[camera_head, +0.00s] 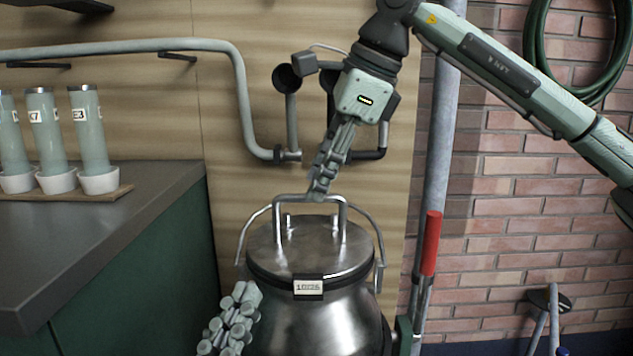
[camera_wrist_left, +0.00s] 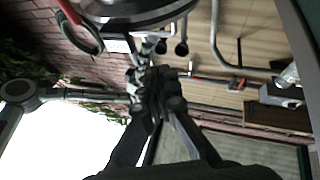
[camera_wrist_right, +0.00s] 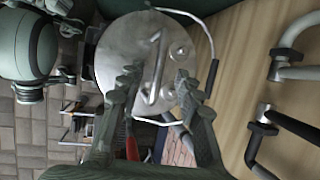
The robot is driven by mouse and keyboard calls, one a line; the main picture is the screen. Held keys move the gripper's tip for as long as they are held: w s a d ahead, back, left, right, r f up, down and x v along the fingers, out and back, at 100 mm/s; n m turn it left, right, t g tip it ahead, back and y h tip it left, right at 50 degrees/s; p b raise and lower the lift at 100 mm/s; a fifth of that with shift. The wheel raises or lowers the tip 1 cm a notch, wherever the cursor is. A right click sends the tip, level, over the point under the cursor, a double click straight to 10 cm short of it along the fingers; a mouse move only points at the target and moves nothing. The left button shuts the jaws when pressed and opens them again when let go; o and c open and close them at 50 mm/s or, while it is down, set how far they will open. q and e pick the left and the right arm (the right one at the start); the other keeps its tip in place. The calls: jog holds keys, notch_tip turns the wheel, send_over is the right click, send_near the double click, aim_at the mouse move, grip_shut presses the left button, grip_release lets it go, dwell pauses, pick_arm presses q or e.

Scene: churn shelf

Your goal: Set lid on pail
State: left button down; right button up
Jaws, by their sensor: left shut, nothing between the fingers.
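The steel pail (camera_head: 318,325) stands upright in the lower middle of the head view. Its round metal lid (camera_head: 300,257), with a tall bar handle (camera_head: 300,197), sits level over the mouth, and no gap shows between them. A tag is on the front of the dark rim band. My right gripper (camera_head: 321,187) is at the top of the handle; in the right wrist view its fingers (camera_wrist_right: 157,82) are apart, one on each side of the handle. My left gripper (camera_head: 242,297) is shut and empty beside the pail's left flank; whether it touches is unclear.
A grey counter (camera_head: 110,205) at left carries bottles in white cups on a board. A wire bail (camera_head: 378,240) arches beside the lid. Pipes run along the wooden wall behind. A red-sleeved pole (camera_head: 431,245) stands right of the pail, before the brick wall.

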jog(key=v, duration=1)
jog(key=shift+r, duration=0.25)
jog(key=shift+d, duration=0.15)
